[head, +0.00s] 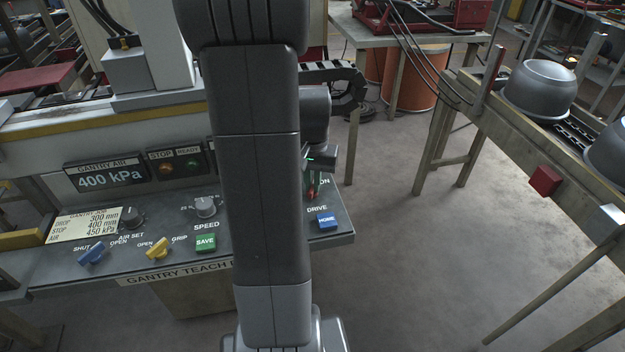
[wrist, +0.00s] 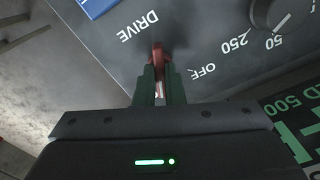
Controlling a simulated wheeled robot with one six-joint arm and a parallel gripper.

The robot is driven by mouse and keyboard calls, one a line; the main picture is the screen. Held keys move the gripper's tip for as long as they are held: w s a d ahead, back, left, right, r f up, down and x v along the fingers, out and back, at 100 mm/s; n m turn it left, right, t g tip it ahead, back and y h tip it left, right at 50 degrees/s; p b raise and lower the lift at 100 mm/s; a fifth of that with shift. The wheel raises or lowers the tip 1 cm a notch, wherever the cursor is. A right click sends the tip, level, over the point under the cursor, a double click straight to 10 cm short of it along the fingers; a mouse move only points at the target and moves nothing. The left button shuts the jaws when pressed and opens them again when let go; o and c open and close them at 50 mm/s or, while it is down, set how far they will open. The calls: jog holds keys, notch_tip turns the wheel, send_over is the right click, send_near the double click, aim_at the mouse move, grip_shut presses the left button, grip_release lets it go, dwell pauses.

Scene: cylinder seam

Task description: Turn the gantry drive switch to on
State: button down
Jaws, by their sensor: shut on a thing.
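The gantry drive switch has a red handle (head: 313,188) and sits at the right end of the grey control panel (head: 340,226), above the word DRIVE. In the head view, ON is readable just right of the handle, and my arm covers the area to its left. In the wrist view, the red handle (wrist: 157,54) stands between the green fingertips of my gripper (wrist: 159,75), which is shut on it. OFF is readable beside the fingers there. My gripper hides the lower part of the switch, and I cannot tell which mark the handle points to.
A blue HOME button (head: 327,220) is close to the switch. A green SAVE button (head: 205,243), a SPEED knob (head: 205,207), a yellow grip lever (head: 158,249) and a blue lever (head: 93,254) are further left.

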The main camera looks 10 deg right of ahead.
jog(key=shift+m, duration=1.9)
jog(key=c, duration=1.5)
grip_release()
jog(key=shift+r, duration=0.1)
notch_tip(320, 180, up, 14)
jog(key=shift+f+p, duration=0.15)
jog(key=shift+p, duration=0.3)
jog(key=shift+f, duration=0.1)
